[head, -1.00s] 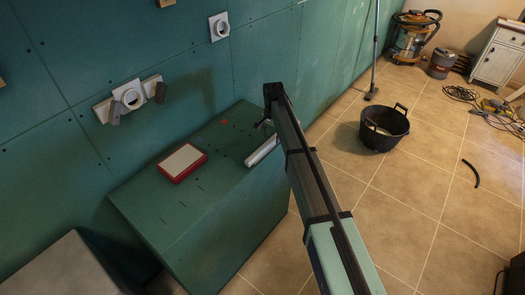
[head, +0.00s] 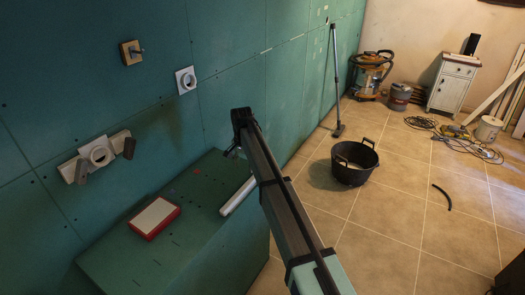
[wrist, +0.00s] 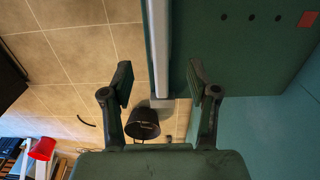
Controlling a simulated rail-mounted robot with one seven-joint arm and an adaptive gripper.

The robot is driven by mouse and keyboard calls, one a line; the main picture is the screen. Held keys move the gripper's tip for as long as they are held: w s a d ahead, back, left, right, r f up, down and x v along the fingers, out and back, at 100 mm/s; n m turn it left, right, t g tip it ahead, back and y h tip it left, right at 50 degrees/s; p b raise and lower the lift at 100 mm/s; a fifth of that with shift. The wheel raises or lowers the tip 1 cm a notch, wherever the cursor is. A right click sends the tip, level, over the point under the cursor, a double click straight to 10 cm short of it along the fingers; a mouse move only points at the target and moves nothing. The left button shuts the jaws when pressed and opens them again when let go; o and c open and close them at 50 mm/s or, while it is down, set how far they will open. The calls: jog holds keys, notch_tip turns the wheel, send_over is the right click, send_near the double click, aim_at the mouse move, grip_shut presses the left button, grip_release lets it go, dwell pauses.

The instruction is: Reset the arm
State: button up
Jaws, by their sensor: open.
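My arm (head: 285,215) reaches forward over the green box-shaped bench (head: 185,250) in the head view. My gripper (head: 232,152) is at its far end, mostly hidden behind the arm's end. In the wrist view my gripper (wrist: 160,82) shows two dark fingers spread wide, with nothing held between them. A pale metal bar (head: 238,197) lies on the bench's right edge, below the arm. In the wrist view the bar (wrist: 158,45) appears beyond the gap between the fingers, apart from them.
A red-edged box with a pale top (head: 155,218) lies on the bench. White fittings (head: 98,153) are on the green wall (head: 230,60). A black bucket (head: 354,163) stands on the tiled floor, with a vacuum cleaner (head: 371,75) farther back. Floor right of the bench is largely clear.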

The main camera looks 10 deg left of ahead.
jog(key=s+d+f+n+g, duration=0.1)
jog(key=s+d+f+n, duration=0.2)
jog(key=s+d+f, duration=1.1)
jog(key=s+d+f+n+g, duration=0.1)
jog(key=s+d+f+n, duration=0.2)
jog(key=s+d+f, duration=1.05)
jog(key=s+d+f+g, duration=0.1)
jog(key=s+d+f, duration=0.3)
jog(key=s, duration=0.6)
jog(key=s+d+f+m+g, duration=0.1)
jog(key=s+d+f, duration=0.3)
jog(key=s, duration=0.7)
jog(key=s+d+f+m+g, duration=0.1)
jog(key=s+d+f, duration=0.3)
jog(key=s+d, duration=0.4)
jog(key=s+g, duration=0.1)
jog(key=s, duration=0.1)
jog(key=shift+s+f+g, duration=0.2)
jog(key=shift+s+g, duration=0.1)
jog(key=shift+g, duration=0.1)
